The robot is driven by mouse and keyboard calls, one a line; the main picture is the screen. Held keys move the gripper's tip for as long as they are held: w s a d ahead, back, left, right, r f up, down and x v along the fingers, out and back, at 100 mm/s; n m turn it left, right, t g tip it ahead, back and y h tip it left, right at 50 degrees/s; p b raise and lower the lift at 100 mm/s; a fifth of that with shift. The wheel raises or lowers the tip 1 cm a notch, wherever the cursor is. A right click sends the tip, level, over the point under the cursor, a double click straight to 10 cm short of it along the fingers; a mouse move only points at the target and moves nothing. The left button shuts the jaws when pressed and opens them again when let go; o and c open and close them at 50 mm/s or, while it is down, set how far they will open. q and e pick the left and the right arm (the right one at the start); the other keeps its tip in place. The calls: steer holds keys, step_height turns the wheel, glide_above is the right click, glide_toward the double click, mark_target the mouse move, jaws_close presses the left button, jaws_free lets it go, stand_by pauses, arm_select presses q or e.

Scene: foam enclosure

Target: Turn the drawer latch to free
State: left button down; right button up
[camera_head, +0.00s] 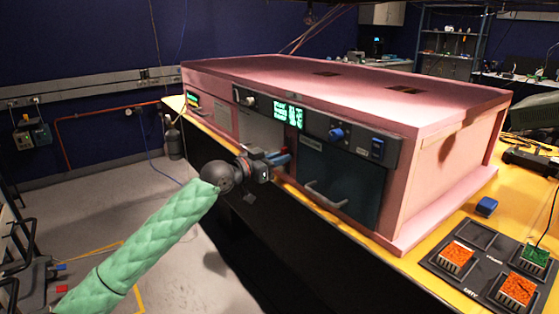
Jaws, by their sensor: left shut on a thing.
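The pink foam enclosure (345,85) stands on the yellow table, with a dark control strip along its front. A dark drawer front (340,175) with a grey bar handle (325,197) sits low on the right of that face. My left gripper (272,162) is at the front face, just left of the dark drawer front. My right gripper is not in view.
A blue block (486,206) and a dark tray (444,262) with orange and green heatsink-like blocks are on the yellow table (403,262) at right.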

arm_select(q)
steer(key=shift+f, duration=0.1)
steer(key=c, duration=1.5)
jaws_free()
steer(key=shift+a, duration=0.15)
